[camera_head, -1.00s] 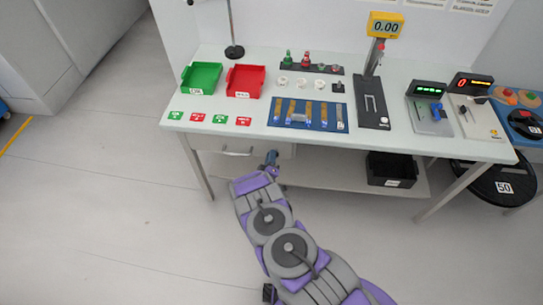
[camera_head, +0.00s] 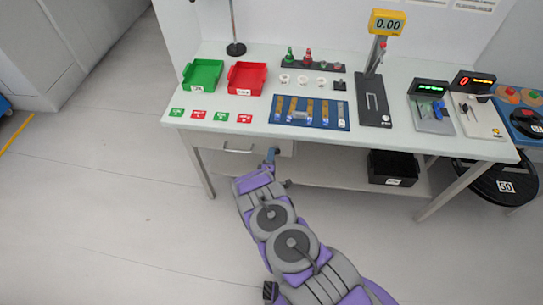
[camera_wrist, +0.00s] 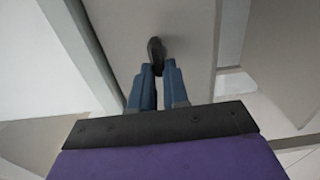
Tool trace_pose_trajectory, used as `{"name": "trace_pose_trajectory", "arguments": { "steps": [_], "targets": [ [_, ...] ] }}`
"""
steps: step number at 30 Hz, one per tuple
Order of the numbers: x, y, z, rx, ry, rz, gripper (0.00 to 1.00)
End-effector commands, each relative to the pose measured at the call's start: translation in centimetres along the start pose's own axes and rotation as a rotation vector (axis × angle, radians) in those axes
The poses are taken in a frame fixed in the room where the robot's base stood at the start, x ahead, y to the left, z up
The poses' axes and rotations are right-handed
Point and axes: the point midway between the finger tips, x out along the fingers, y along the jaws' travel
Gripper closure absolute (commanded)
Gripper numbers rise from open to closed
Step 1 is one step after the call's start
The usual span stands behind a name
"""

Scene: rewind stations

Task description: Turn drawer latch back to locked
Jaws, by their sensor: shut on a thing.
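The drawer (camera_head: 224,146) hangs under the left part of the white workbench, with a bar handle on its front. My gripper (camera_head: 271,153) is at the right part of the drawer front. In the wrist view, the grey drawer front (camera_wrist: 190,45) fills the upper middle. The dark latch (camera_wrist: 155,47) stands out from it and looks close to upright. My gripper (camera_wrist: 157,70) has its blue fingertips closed on the lower end of the latch. The fingertips hide that end. The latch itself cannot be made out in the head view.
The workbench (camera_head: 200,115) carries a green tray (camera_head: 202,76), a red tray (camera_head: 246,78), a blue board (camera_head: 309,113) and a stand with a yellow display (camera_head: 387,23). A black bin (camera_head: 393,168) sits on the lower shelf. The floor at left is clear.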

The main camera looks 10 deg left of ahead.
Motion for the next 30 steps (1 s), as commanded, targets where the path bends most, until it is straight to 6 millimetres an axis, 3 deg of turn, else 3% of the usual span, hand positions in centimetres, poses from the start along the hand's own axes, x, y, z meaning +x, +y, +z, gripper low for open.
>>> {"name": "trace_pose_trajectory", "arguments": {
  "steps": [10,11,19,30],
  "targets": [
    [-0.10,-0.12,-0.55,-0.002,0.012,-0.003,1.00],
    [-0.10,-0.12,-0.55,-0.002,0.012,-0.003,0.84],
    [-0.15,-0.01,-0.26,-0.002,0.006,-0.001,0.60],
    [-1.07,0.10,-0.04,0.002,0.004,-0.001,0.60]
  ]
}}
